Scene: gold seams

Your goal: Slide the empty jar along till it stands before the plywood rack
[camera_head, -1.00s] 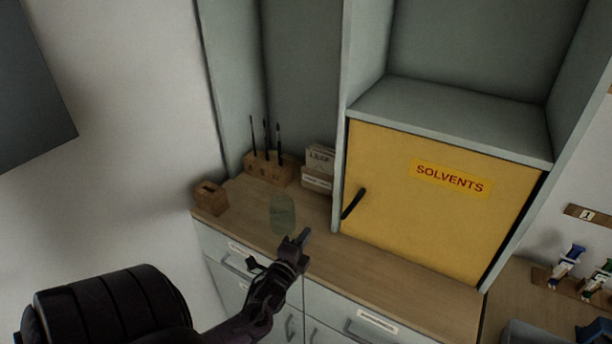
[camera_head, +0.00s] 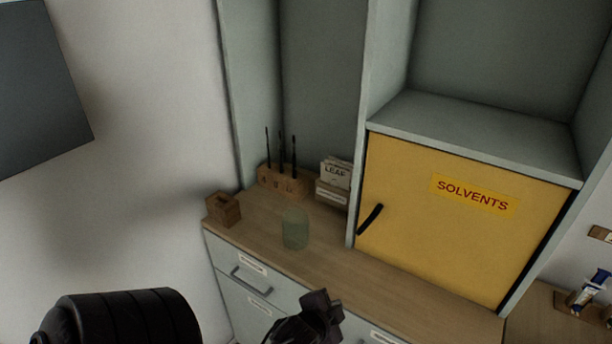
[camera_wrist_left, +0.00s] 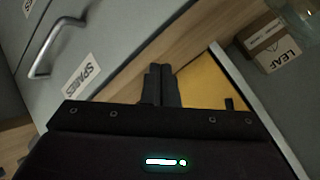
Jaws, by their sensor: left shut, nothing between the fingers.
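The empty jar (camera_head: 295,230), pale green and see-through, stands upright on the wooden counter. It is in front of the plywood rack (camera_head: 283,184), slightly right of its middle, with a strip of bare counter between them. Several dark brushes stand in the rack. My left gripper (camera_head: 325,299) is nearer the camera than the jar, at the counter's front edge, and apart from it. In the left wrist view its fingers (camera_wrist_left: 161,84) are together and empty. My right gripper is in neither view.
A small wooden box (camera_head: 223,209) stands left of the jar. A LEAF card holder (camera_head: 333,184) is behind it to the right, beside the yellow SOLVENTS door (camera_head: 450,215). Grey drawers (camera_head: 245,268) lie below. The counter (camera_head: 400,273) before the door is clear.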

